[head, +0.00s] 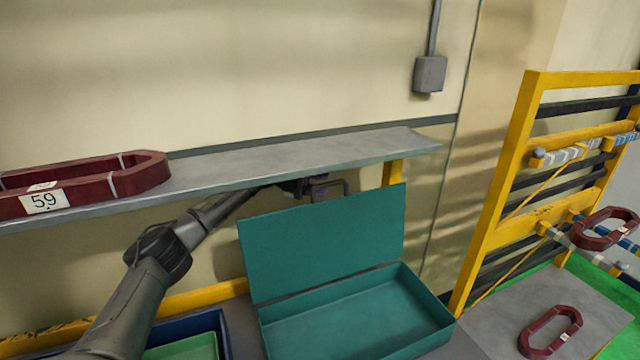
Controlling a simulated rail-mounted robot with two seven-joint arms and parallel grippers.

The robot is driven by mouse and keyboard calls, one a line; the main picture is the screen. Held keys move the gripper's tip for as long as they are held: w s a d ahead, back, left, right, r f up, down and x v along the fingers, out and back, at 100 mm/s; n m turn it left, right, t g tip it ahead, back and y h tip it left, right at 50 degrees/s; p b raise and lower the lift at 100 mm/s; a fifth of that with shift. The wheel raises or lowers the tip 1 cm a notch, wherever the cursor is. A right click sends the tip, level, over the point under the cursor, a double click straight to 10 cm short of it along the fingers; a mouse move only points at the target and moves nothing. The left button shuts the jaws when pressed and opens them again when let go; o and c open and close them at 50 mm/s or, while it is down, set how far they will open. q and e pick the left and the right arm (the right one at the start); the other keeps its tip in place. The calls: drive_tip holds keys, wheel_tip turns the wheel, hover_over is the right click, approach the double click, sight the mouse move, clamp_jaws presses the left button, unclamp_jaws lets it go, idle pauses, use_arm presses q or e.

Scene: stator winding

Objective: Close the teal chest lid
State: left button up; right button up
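The teal chest (354,315) stands open at the lower middle, its interior empty where I can see it. Its teal lid (322,236) stands up along the back edge, leaning slightly back. My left arm comes in from the left and reaches behind the lid. My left gripper (322,188) is just above and behind the lid's top edge, below the grey shelf. Its fingers are dark and partly hidden, so I cannot tell whether they are open or touching the lid. My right gripper is not in view.
The grey shelf (290,160) runs close above my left gripper, with dark red coil rings (130,174) at its left end. A blue bin (224,336) stands left of the chest. A yellow rack (500,195) and a red ring (550,332) are at right.

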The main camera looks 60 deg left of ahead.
use_arm(q)
drive_tip(key=shift+c, duration=0.5)
clamp_jaws()
